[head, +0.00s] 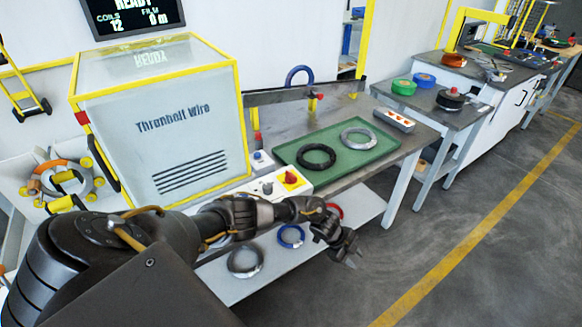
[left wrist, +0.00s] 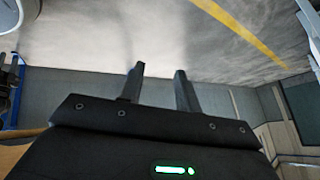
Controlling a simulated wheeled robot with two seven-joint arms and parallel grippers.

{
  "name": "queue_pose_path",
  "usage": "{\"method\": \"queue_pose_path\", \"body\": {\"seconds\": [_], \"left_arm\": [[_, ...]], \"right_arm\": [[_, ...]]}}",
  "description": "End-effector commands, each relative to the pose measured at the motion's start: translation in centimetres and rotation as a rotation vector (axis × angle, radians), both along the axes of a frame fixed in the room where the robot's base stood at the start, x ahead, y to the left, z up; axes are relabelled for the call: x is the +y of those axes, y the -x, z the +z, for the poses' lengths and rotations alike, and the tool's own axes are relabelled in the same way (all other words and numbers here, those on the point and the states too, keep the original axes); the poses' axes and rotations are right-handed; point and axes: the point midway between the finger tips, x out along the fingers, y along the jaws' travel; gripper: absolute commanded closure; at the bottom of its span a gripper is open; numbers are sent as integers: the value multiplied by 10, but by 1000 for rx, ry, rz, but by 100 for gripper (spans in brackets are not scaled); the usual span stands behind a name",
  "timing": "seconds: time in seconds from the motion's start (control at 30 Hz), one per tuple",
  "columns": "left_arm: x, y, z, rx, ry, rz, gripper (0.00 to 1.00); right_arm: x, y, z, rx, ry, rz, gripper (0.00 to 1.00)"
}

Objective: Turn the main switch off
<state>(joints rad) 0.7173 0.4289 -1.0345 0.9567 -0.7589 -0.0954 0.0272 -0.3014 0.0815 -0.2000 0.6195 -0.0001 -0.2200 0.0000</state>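The main switch (head: 290,178) is a red knob on a yellow plate. It sits on the white control box (head: 268,188) at the front edge of the bench, right of the wrapping machine (head: 165,125). The knob's exact angle is too small to tell. My left gripper (head: 352,259) is in front of the bench, lower and to the right of the switch, pointing down and apart from it. In the left wrist view its two fingers (left wrist: 159,76) stand apart with nothing between them, over the floor. My right gripper is in neither view.
A green tray (head: 292,152) with a black coil (head: 316,156) and a grey coil (head: 358,138) lies on the bench behind the switch. Several coils lie on the lower shelf (head: 225,282). The display (head: 130,14) reads READY. The floor at right is clear.

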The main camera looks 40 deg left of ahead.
Motion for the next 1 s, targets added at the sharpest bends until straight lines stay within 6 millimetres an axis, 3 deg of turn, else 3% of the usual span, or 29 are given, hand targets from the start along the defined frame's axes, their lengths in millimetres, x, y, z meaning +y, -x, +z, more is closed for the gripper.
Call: {"method": "queue_pose_path", "body": {"seconds": [0.03,0.1,0.17,0.3,0.4,0.5,0.6,0.7,0.87,1.0], "left_arm": [[16,-20,46,-33,-66,-95,66],[41,-31,91,-41,-163,-210,66],[66,-35,122,-34,-242,-281,66],[144,-42,197,26,-407,-347,66],[199,-37,247,87,-498,-345,66],[240,-26,287,143,-558,-326,66],[266,-17,313,183,-591,-305,66],[279,-10,326,207,-605,-292,66],[284,-7,330,217,-611,-286,66],[283,-8,320,216,-609,-287,66]], "right_arm": [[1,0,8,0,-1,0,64],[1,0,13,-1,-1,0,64],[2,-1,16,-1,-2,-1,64],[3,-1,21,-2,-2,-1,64],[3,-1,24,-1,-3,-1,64],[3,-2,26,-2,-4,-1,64],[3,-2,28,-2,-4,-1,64],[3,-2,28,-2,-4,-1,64],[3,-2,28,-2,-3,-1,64],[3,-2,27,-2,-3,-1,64]]}}
